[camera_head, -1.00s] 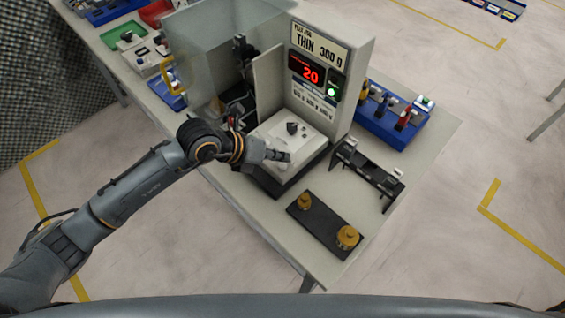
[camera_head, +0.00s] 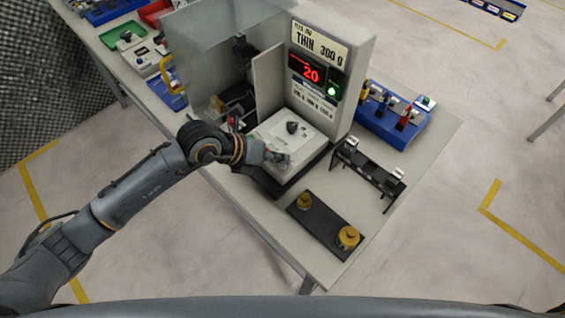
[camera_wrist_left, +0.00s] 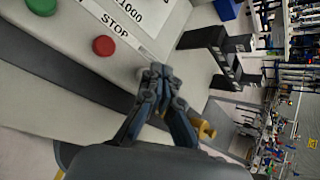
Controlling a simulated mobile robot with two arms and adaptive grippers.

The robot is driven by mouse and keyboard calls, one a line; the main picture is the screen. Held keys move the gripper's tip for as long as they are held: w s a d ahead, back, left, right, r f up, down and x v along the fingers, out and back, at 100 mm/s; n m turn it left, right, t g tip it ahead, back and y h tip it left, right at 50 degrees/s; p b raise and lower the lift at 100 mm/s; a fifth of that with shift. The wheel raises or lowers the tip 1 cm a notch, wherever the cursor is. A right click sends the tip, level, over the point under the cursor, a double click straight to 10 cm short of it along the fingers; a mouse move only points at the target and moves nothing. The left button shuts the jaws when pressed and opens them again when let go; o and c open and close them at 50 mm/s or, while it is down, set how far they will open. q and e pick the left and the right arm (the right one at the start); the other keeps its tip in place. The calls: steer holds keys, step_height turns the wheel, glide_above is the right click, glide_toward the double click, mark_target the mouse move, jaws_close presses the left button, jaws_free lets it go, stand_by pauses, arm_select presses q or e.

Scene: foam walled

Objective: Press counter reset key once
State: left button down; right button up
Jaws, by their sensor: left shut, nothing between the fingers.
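The tester (camera_head: 330,62) has a grey upright panel with a red display (camera_head: 305,71) reading 20 and a lit green lamp (camera_head: 332,91) beside it. Its white control box (camera_head: 300,140) in front carries a black knob (camera_head: 292,127). My left gripper (camera_head: 282,158) is shut and empty over the front edge of this box. In the left wrist view its closed fingertips (camera_wrist_left: 160,72) are by the box edge, right of a red button (camera_wrist_left: 104,45) beside the word STOP. A green button (camera_wrist_left: 42,6) is further left. I cannot make out a key marked counter reset. My right gripper is not in view.
A black plate with brass weights (camera_head: 326,226) lies at the table's front. A black stand (camera_head: 368,172) is to the right of the box. A blue tray (camera_head: 386,122) with tools is behind it. A clear guard (camera_head: 215,50) stands at the left.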

mark_target(279, 166)
arm_select(q)
steer(key=shift+f+b, duration=0.45)
steer(key=shift+f, duration=0.1)
stand_by(0.4)
steer(key=shift+r, duration=0.1)
steer(key=shift+r+p, duration=0.75)
steer(key=shift+r, duration=0.1)
step_height(279, 166, up, 5)
steer(key=p, duration=0.4)
steer(key=shift+r, duration=0.1)
stand_by(0.8)
